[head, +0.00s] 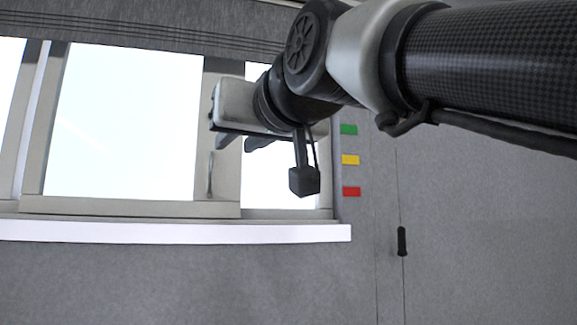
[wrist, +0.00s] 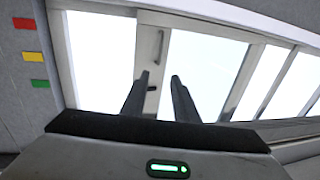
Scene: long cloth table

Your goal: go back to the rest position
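My gripper (wrist: 159,82) shows in the wrist view with its two dark fingers apart and nothing between them. In the head view my gripper (head: 237,141) is raised in front of the window, at the end of my arm, which reaches in from the upper right. The fingers point left and partly down there. No table or loose object shows in either view.
A window (head: 120,122) with a pale frame and a white sill (head: 180,232) fills the left. Green (head: 348,130), yellow (head: 350,160) and red (head: 351,191) tabs are on the grey wall. A dark handle (head: 402,241) is on the grey panel at the right.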

